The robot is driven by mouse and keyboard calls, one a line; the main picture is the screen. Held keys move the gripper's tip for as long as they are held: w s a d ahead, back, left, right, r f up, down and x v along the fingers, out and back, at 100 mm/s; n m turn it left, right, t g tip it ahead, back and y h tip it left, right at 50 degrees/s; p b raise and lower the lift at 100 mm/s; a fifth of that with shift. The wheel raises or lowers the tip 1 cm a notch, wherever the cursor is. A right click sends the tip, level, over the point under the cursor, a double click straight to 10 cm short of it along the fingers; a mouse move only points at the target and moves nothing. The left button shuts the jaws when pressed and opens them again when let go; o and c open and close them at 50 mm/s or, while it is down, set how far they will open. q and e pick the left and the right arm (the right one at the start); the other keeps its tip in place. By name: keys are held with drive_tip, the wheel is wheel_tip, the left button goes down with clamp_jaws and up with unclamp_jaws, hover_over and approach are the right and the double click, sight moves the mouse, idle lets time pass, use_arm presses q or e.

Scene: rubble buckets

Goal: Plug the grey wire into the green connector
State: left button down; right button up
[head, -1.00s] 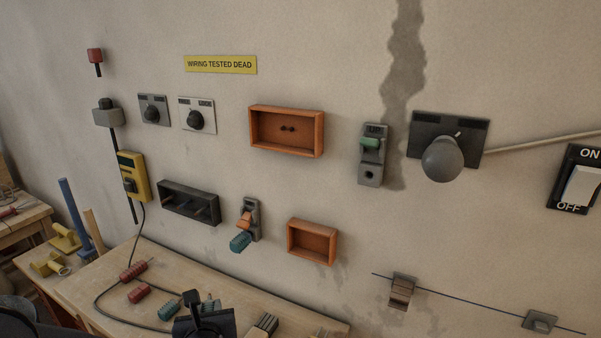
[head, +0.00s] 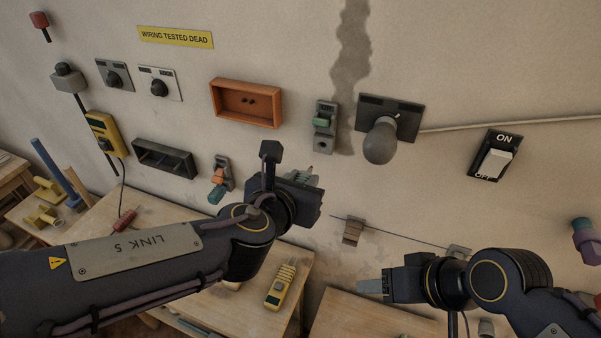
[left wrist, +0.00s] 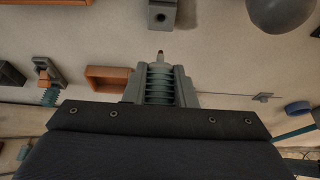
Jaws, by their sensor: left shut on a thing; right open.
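The green connector (head: 323,122) is a grey wall block with a green lever above a round hole. Its holed lower part (left wrist: 162,14) shows at the top of the left wrist view. My left gripper (head: 308,180) is shut on a ribbed grey-green wire end (left wrist: 159,88), which I take as the grey wire. Its thin, dark-red-tipped pin points toward the wall, below the hole and apart from it. The left gripper's fingers (left wrist: 159,78) flank the ribbed body. Any trailing cable is hidden. My right gripper (head: 364,287) is open and empty at lower right.
Left of the green connector are an orange box (head: 246,103) and an orange-lever connector (head: 222,175) with a teal plug. A grey knob (head: 381,142) juts out at right. A yellow device (head: 281,286) lies on the bench. The wall directly below the green connector is bare.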

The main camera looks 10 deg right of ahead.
use_arm(q)
drive_tip(key=shift+a+f, duration=0.1)
drive_tip(key=shift+w, duration=0.1)
drive_tip(key=shift+w+d, duration=0.8)
drive_tip(key=shift+w, duration=0.3)
drive_tip(key=shift+w+d, duration=0.8)
drive_tip(key=shift+w, duration=0.3)
drive_tip(key=shift+b, duration=0.3)
drive_tip(key=shift+w+d, duration=0.1)
drive_tip(key=shift+w+d, duration=0.35)
drive_tip(key=shift+w, duration=0.2)
drive_tip(key=shift+w+d, duration=0.35)
drive_tip(key=shift+w, duration=0.2)
